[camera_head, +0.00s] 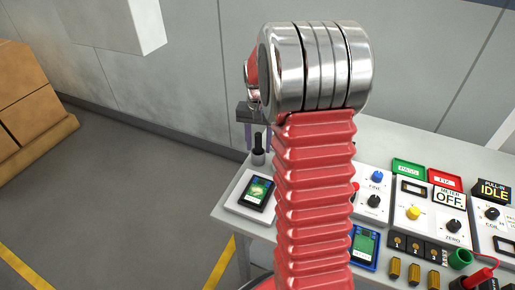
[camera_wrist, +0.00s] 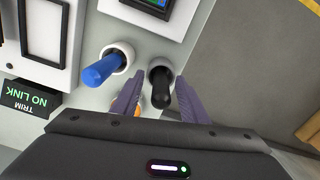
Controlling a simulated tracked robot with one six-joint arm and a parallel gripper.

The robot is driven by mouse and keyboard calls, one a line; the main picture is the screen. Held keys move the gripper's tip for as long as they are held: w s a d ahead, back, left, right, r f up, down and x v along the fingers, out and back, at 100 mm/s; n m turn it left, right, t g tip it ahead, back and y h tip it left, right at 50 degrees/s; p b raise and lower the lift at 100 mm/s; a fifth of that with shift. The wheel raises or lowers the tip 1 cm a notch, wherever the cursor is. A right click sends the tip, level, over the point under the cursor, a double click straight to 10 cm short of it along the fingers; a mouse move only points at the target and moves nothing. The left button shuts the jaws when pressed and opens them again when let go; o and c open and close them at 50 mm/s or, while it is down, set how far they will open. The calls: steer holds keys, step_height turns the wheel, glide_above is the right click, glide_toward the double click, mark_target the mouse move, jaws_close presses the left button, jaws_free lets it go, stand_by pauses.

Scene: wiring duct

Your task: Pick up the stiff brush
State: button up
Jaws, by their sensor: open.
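A black upright handle (camera_wrist: 161,97) stands in a dark round holder near the bench's edge. It also shows in the head view (camera_head: 258,143), below my gripper (camera_head: 257,138). In the wrist view my gripper (camera_wrist: 159,88) is open, with one purple finger on each side of the black handle. Touch between fingers and handle cannot be told. A blue handle (camera_wrist: 103,70) leans out of a white round holder to the left, outside the fingers. No bristles show, so I cannot tell for certain which handle is the stiff brush.
A NO LINK display (camera_wrist: 28,98) is left of the blue handle. Control panels (camera_head: 428,210) fill the bench's right. My red arm hides the middle.

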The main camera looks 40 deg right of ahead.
steer(key=shift+c, duration=0.5)
jaws_close()
stand_by(0.3)
